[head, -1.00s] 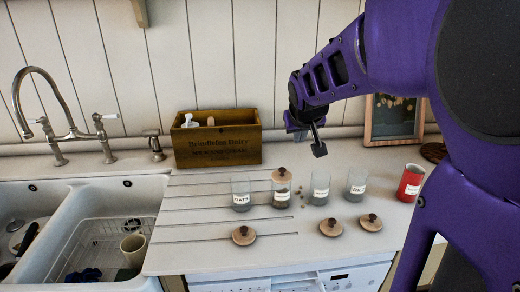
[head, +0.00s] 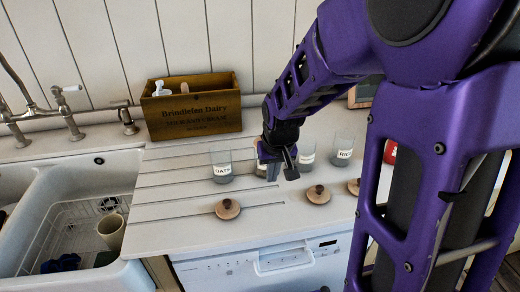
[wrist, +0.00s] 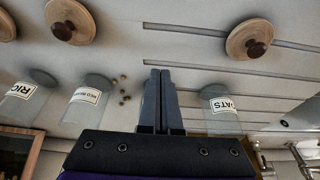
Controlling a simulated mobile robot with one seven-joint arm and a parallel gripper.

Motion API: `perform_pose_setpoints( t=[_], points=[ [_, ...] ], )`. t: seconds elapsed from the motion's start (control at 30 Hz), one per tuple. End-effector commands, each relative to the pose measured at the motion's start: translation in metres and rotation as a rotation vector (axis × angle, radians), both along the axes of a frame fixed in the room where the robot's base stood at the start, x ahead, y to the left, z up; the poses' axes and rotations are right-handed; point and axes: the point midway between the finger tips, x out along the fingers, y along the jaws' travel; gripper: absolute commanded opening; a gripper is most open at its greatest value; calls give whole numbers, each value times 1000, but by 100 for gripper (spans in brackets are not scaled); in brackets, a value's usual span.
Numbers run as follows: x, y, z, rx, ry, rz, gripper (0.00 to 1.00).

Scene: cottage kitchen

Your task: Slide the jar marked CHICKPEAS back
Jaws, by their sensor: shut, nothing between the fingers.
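My gripper (head: 282,172) is shut and empty, low over the counter, between the jar labelled OATS (head: 221,172) and a jar whose label reads like RED BEANS (wrist: 85,100). In the wrist view its shut fingers (wrist: 158,78) point down the middle of the picture. A jar stands behind the gripper in the head view, with only a sliver of it (head: 261,170) showing. Its label cannot be read now, and the wrist view does not show it. I read CHICKPEAS on no visible jar. Whether the fingers touch the hidden jar cannot be told.
A jar labelled RICE (head: 342,154) and a red can (head: 390,153) stand to the right. Wooden lids (head: 228,209) (head: 318,195) lie in front, and small beans (wrist: 123,90) lie loose. A wooden crate (head: 192,125) stands behind, the sink (head: 40,205) left.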

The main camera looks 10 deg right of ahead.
Motion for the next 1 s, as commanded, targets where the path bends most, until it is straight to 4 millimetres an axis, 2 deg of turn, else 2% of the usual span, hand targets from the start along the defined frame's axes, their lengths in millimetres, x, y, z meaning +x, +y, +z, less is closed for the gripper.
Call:
perform_pose_setpoints(
  t=[0.03, 0.1, 0.17, 0.4, 0.83, 0.93, 1.0],
  points=[
    [3, 0, -16, 1, 1, -1, 0],
    [6, 0, -26, 0, 1, -1, 0],
    [17, 0, -18, 1, -1, 0, 0],
    [42, 0, -17, 0, 0, 0, 0],
    [46, 0, -17, 0, 0, 0, 0],
    [55, 0, -17, 1, 0, 0, 0],
    [67, 1, -17, 1, 0, 1, 0]
  ],
)
